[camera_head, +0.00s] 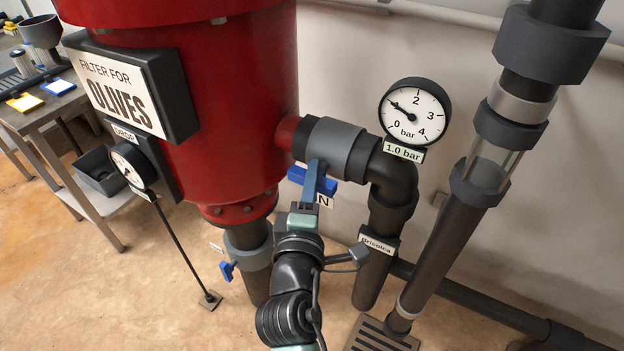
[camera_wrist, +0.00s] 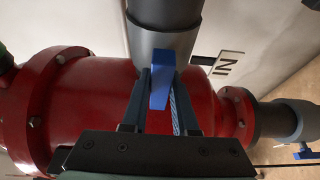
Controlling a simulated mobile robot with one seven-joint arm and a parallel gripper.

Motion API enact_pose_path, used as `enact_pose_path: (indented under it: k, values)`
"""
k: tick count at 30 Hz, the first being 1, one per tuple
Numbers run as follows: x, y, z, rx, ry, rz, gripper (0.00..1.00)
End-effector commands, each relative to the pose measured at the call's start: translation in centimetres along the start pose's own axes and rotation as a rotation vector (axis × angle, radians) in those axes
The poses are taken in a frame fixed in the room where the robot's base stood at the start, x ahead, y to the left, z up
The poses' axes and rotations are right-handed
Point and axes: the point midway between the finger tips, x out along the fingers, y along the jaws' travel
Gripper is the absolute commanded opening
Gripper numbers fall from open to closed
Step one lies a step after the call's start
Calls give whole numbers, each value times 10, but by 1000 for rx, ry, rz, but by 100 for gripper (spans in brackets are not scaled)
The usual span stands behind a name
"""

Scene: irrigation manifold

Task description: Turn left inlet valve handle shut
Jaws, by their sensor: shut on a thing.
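The blue inlet valve handle (camera_head: 328,186) is on the dark grey valve body (camera_head: 335,143) to the right of the red filter tank, beside a partly hidden label ending in "N". My gripper (camera_head: 310,188) reaches it from below and is shut on it, hiding its middle. In the wrist view, the handle (camera_wrist: 160,88) stands between the two fingers of my gripper (camera_wrist: 164,98), with the grey pipe behind it and the "IN" label (camera_wrist: 227,64) to the right. The handle's exact angle to the pipe is hard to tell.
The red tank (camera_head: 230,100) rises at the left. A pressure gauge (camera_head: 414,112) marked 1.0 bar is right of the handle. Another blue handle (camera_head: 227,270) is on the lower pipe. A thick pipe with a clear section (camera_head: 488,165) stands right. A table (camera_head: 45,115) is far left.

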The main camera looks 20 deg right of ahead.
Motion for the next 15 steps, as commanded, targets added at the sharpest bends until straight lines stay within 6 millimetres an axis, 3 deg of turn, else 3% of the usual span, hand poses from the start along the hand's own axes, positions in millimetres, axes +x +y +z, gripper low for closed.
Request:
enact_pose_path:
  k: [15]
  values:
    - [0, -12, -1, 323, 2, 136, 0]
